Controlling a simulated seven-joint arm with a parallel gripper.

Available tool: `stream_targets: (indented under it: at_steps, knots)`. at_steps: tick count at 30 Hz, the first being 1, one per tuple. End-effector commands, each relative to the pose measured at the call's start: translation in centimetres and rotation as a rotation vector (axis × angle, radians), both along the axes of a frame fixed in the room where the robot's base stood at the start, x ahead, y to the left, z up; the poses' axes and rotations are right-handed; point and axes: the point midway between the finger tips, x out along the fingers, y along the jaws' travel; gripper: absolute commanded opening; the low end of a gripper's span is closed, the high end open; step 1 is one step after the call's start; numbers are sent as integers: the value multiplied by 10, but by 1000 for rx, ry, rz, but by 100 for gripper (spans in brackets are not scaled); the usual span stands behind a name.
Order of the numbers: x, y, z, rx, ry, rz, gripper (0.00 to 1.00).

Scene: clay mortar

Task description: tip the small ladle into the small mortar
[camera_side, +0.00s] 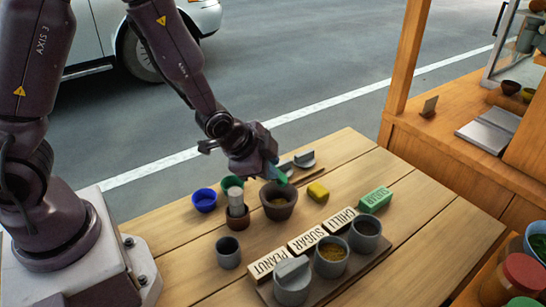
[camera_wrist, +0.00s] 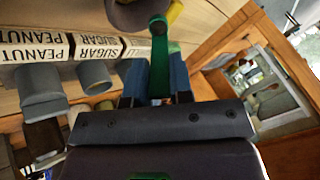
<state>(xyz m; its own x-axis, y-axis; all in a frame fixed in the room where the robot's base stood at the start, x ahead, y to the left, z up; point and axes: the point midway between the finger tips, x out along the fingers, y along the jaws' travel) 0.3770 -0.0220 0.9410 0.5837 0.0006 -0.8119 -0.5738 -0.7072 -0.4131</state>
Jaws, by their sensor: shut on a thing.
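My gripper (camera_side: 276,174) is shut on a green handle, which I take to be the small ladle's. In the wrist view the handle (camera_wrist: 159,55) stands between the two blue fingers (camera_wrist: 156,85). I cannot tell which is the small mortar.
A blue bowl (camera_side: 204,200), a green cup (camera_side: 232,182) and a grey cup (camera_side: 228,252) stand at left. Grey pots, one (camera_side: 332,258) with brown contents, stand behind labels in front. A yellow block (camera_side: 318,192) and a green box (camera_side: 376,199) lie right. Grey scoops (camera_side: 304,159) lie behind.

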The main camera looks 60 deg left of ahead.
Motion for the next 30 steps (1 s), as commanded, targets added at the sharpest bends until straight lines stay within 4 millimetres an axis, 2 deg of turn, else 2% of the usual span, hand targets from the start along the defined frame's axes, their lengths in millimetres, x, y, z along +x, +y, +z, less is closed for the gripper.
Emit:
stream_targets:
  at_steps: [18,30]
  knots:
    - [-20,0,-25,1,-372,-2,0]
    - [-22,0,-26,0,-428,-1,0]
